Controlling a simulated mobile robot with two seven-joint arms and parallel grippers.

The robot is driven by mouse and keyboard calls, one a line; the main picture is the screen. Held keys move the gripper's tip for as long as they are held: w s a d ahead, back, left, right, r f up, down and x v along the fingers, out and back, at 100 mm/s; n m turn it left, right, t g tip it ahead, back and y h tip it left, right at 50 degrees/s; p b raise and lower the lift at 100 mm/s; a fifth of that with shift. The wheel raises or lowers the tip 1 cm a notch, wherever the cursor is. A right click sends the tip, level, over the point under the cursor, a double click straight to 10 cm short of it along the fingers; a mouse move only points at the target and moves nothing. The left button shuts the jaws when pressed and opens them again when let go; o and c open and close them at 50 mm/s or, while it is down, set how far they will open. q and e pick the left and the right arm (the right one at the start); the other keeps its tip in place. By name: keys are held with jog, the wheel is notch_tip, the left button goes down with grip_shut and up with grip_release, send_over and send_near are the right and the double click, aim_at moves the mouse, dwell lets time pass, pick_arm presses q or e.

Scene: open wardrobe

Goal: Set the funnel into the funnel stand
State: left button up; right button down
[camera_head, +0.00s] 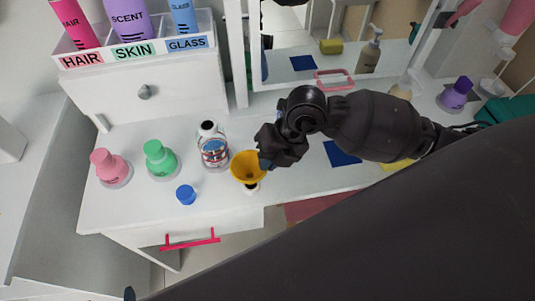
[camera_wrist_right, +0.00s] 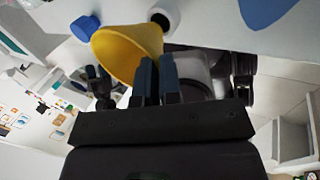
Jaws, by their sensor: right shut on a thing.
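The yellow funnel (camera_head: 247,163) is held by my right gripper (camera_head: 270,160) above the front part of the white dresser top. My right gripper is shut on the funnel's right side; the wrist view shows the funnel (camera_wrist_right: 125,50) just left of the fingers (camera_wrist_right: 155,80). A small white piece with a dark opening (camera_head: 252,188), which looks like the funnel stand, is partly hidden beneath the funnel. It also shows in the wrist view (camera_wrist_right: 161,19), beyond the funnel. The funnel appears apart from it, though the gap is hard to judge. My left gripper is not in view.
A labelled bottle (camera_head: 213,148) stands just left of the funnel, with a blue cap (camera_head: 186,194) in front. Green (camera_head: 160,158) and pink (camera_head: 110,168) flasks stand further left. A blue mat (camera_head: 342,154) lies to the right. A white bottle rack (camera_head: 140,55) stands behind.

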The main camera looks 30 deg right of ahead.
dwell(0.5)
jog(key=shift+p, duration=0.8)
dwell(1.7)
jog(key=shift+f, duration=0.95)
dwell(0.4)
jog(key=shift+r, duration=0.1)
jog(key=shift+r+p, duration=0.4)
jog(key=shift+r, duration=0.1)
jog(key=shift+p, duration=0.8)
dwell(2.2)
